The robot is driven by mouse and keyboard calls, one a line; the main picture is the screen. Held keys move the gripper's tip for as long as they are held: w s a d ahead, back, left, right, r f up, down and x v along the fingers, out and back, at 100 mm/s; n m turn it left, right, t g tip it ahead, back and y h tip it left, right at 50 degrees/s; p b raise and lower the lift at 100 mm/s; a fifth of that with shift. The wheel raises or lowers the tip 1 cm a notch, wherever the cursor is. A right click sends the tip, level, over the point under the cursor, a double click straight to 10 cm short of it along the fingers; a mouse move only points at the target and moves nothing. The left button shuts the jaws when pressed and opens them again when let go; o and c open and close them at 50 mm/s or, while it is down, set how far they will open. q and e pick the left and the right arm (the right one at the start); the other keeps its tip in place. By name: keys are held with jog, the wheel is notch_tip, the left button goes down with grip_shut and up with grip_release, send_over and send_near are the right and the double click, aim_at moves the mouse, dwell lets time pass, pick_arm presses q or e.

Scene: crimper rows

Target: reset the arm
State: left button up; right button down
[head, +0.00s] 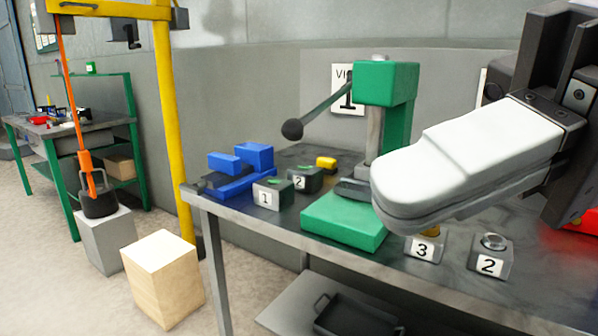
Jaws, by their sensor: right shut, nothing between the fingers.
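My right gripper (390,200) comes in from the right with its pale fingers together and nothing between them. It is in front of the right side of the green lever press (384,85) and hides part of it. The press stands on the grey workbench (440,283), with its green base (344,222) towards the front and its lever ball (292,129) out to the left. My left gripper is not in view.
Numbered blocks 1 (272,195), 2 (304,179), 3 (425,247) and another 2 (490,257) stand on the bench. A blue device (240,172) is at the left end. A red item (570,243) is at the right. A yellow post (172,130) rises beyond the bench.

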jog(key=w+d+m+t+y+p, duration=0.1)
jog(key=w+d+m+y+p, duration=0.1)
jog(key=w+m+y, duration=0.65)
jog(key=w+d+m+y+p, duration=0.1)
jog(key=w+m+y, duration=0.25)
jog(key=m, duration=0.95)
jog(key=w+d+f+m+t+h+p, duration=0.1)
jog(key=w+d+f+m+t+h, duration=0.25)
jog(key=m+t, duration=0.6)
jog(key=w+d+f+m+t+h+p, duration=0.1)
jog(key=w+f+m+t+h, duration=0.35)
jog(key=m, duration=0.85)
jog(key=w+d+f+m+t+h+p, duration=0.15)
jog(key=f+m+t+h, duration=0.35)
jog(key=f+m+t, duration=0.5)
jog(key=s+d+f+m+g+h+p, duration=0.1)
jog(key=s+d+f+m+g+h, duration=0.15)
jog(key=f+m+h, duration=0.45)
jog(key=s+d+f+m+g+h, duration=0.25)
jog(key=f+m, duration=0.55)
jog(key=f, duration=0.4)
jog(key=s+f+m+g+h+p, duration=0.1)
jog(key=s+f+m+g, duration=0.5)
jog(key=s+f, duration=0.6)
jog(key=shift+s+d+f+m+g, duration=0.2)
jog(key=shift+s+f+m+g, duration=0.15)
jog(key=shift+f, duration=0.55)
